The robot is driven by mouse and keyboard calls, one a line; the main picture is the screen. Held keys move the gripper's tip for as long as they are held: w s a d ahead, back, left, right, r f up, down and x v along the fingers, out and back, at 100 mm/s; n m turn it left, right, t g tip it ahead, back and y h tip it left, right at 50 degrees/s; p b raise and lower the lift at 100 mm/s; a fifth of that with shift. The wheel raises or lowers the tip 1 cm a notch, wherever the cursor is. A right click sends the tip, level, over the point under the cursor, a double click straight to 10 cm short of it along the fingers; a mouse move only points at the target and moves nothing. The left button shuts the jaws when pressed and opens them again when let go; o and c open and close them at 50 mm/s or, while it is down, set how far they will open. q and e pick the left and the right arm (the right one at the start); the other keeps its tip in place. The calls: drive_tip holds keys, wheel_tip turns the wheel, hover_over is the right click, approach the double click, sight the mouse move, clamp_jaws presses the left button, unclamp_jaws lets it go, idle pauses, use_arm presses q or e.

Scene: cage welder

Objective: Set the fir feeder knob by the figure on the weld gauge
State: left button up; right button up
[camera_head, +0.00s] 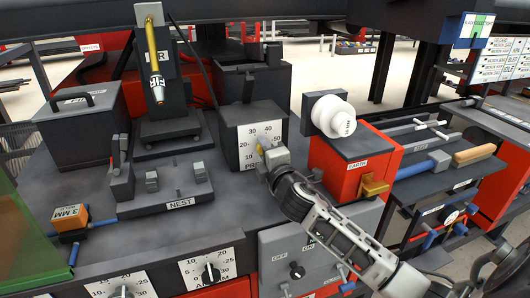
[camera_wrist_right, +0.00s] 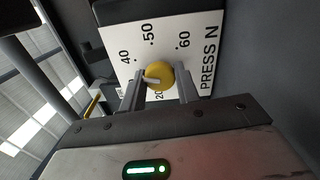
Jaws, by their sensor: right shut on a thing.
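A yellow knob (camera_wrist_right: 158,76) sits on a white dial plate (camera_wrist_right: 168,45) marked PRESS N, with 40, 50 and 60 legible. My right gripper (camera_wrist_right: 160,92) is shut on this knob, one finger on each side. A white mark on the knob points left and slightly down in the wrist view; the figure there is hidden by a finger. In the head view the dial plate (camera_head: 247,146) is on a dark block, partly covered by my right gripper (camera_head: 265,163). A small round gauge (camera_head: 451,216) is too small to read. My left gripper is not visible.
A red box (camera_head: 342,168) marked EARTH with a white spool (camera_head: 333,116) stands just right of my right gripper. A grey NEST fixture (camera_head: 180,202) and an orange 3 MM block (camera_head: 70,217) are left.

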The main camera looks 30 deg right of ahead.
drive_tip(key=shift+m, duration=1.3)
drive_tip(key=o, duration=1)
drive_tip(key=shift+d, duration=0.1)
drive_tip(key=shift+c, duration=0.2)
drive_tip(key=shift+s, duration=0.1)
drive_tip(key=b+v, duration=0.1)
drive_tip(key=v, duration=1.5)
drive_tip(key=shift+r+b, duration=0.1)
drive_tip(key=shift+b, duration=0.25)
